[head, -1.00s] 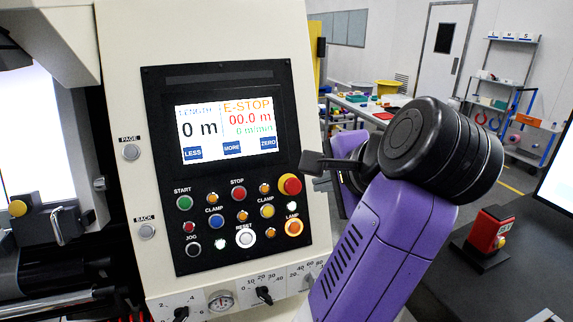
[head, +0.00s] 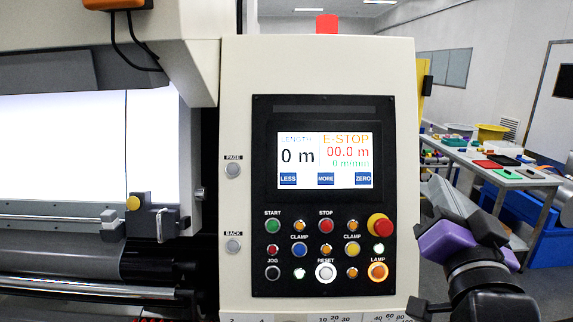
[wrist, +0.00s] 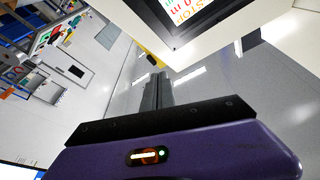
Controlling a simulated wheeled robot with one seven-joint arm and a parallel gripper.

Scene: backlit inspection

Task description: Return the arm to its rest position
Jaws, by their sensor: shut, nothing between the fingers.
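My gripper (wrist: 158,80) shows in the wrist view as two dark fingers pressed together with nothing between them, beyond the black bar and purple housing of my wrist. A corner of the panel screen (wrist: 190,14) is at the top of that view, apart from the fingers. In the head view, my purple and black arm is at the lower right, beside the right edge of the control panel (head: 405,140). I cannot clearly make out the fingers there. The panel screen (head: 325,155) reads E-STOP, with a length of 0 m.
Panel buttons include a red mushroom button (head: 380,225) and a lit lamp button (head: 378,271). The machine's bright backlit area (head: 80,150) is at left. A table (head: 500,172) with coloured parts and a yellow tub (head: 491,132) stands behind at right.

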